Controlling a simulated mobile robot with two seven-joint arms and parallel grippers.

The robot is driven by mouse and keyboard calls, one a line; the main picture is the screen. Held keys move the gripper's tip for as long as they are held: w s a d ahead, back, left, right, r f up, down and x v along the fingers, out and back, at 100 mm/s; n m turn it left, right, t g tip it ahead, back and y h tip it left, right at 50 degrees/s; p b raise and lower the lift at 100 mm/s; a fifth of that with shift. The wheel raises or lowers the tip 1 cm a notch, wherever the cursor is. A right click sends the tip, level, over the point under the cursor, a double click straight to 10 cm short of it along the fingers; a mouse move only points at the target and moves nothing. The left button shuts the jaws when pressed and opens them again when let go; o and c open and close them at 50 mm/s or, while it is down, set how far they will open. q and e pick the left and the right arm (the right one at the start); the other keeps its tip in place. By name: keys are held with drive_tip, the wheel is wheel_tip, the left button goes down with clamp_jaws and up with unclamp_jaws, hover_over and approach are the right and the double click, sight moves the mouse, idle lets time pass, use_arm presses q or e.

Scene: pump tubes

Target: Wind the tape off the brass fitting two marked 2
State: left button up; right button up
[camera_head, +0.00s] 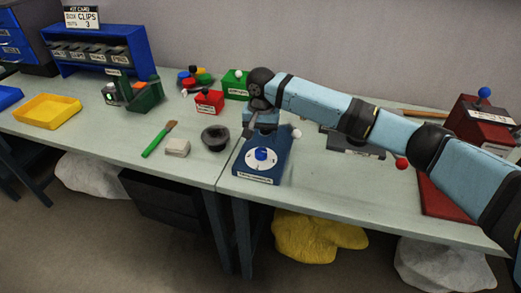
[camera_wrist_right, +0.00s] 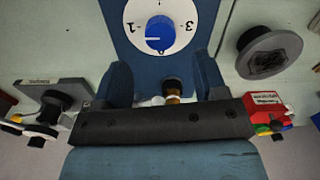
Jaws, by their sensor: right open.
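My right gripper (camera_head: 263,121) reaches down over the back of a blue device (camera_head: 246,171) with a white dial and blue knob (camera_head: 261,154). In the right wrist view the gripper (camera_wrist_right: 162,75) is open, its fingers apart on either side. Between them shows a small brass-brown fitting (camera_wrist_right: 173,90) with a dark top and a whitish band low on it, perhaps the tape. Its lower part is hidden by my gripper, and no mark 2 is readable on it. The dial (camera_wrist_right: 184,17) shows 1 and 3. My left gripper is not in view.
A pale block (camera_head: 177,147) and green-handled brush (camera_head: 158,140) lie further left. Red (camera_head: 209,102) and green (camera_head: 236,84) boxes stand behind. A grey plate (camera_head: 357,149) and dark red stand (camera_head: 437,203) are right.

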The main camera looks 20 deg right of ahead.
sight(261, 151)
wheel_tip(261, 151, down, 6)
drive_tip(key=shift+r, duration=0.1)
